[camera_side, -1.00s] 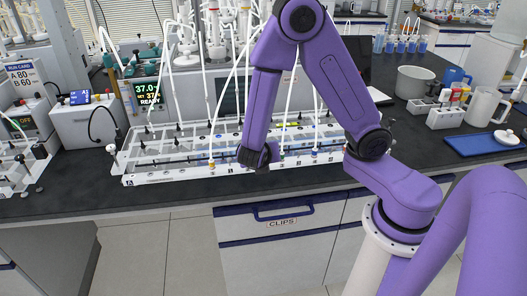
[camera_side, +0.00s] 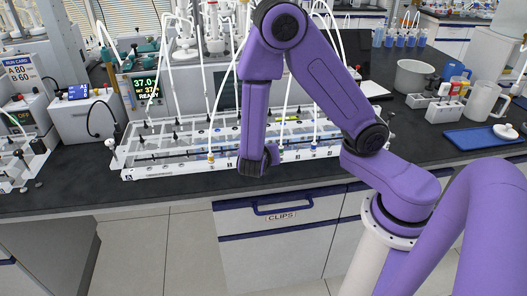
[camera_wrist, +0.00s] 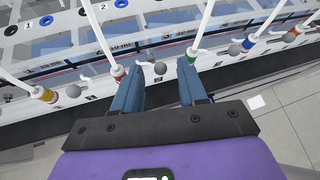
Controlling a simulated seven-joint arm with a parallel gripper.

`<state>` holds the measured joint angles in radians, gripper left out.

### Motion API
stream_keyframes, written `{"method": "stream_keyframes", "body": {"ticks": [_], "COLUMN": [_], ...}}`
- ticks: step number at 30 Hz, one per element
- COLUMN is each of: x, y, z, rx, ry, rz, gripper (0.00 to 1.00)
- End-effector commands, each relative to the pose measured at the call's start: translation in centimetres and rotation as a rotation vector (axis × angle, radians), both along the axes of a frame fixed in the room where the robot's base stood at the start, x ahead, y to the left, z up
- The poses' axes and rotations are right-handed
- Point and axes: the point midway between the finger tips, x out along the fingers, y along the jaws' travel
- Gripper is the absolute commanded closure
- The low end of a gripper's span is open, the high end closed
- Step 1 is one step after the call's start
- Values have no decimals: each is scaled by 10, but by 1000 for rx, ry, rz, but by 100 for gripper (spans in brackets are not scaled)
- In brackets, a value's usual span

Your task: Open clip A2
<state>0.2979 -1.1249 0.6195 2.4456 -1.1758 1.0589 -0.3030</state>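The white rack marked A (camera_side: 128,174) stands on the dark bench in the side view, with tubes rising from its front rail. My gripper (camera_side: 258,162) is at that rail; its fingers are hard to make out there. In the wrist view my gripper (camera_wrist: 160,88) has two blue-grey fingers spread apart with nothing gripped. Just beyond the gap sits a grey ball on a white clip lever (camera_wrist: 160,68), between the red-collared tube (camera_wrist: 118,72) and the green-collared tube (camera_wrist: 192,54). Numbers 1 (camera_wrist: 28,31) and 2 (camera_wrist: 85,12) show at upper left. I cannot read which clip is A2.
More clips line the rail, beside a yellow collar (camera_wrist: 46,95), a blue collar (camera_wrist: 250,40) and an orange collar (camera_wrist: 296,30). A display reading 37.0 (camera_side: 146,88) stands behind the rack. A blue tray (camera_side: 480,139) lies at right. Bare bench edge runs in front.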

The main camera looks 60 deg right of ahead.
Motion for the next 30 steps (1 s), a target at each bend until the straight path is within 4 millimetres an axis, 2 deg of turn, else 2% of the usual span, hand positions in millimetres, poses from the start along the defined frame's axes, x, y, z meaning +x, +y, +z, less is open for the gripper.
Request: {"method": "stream_keyframes", "body": {"ticks": [7, 11, 30], "x": [-1, -3, -53], "y": [1, 8, 105], "z": [0, 5, 70], "rx": [0, 2, 5], "ry": [1, -1, -2], "rz": [-1, 1, 3], "gripper": [58, 58, 58]}}
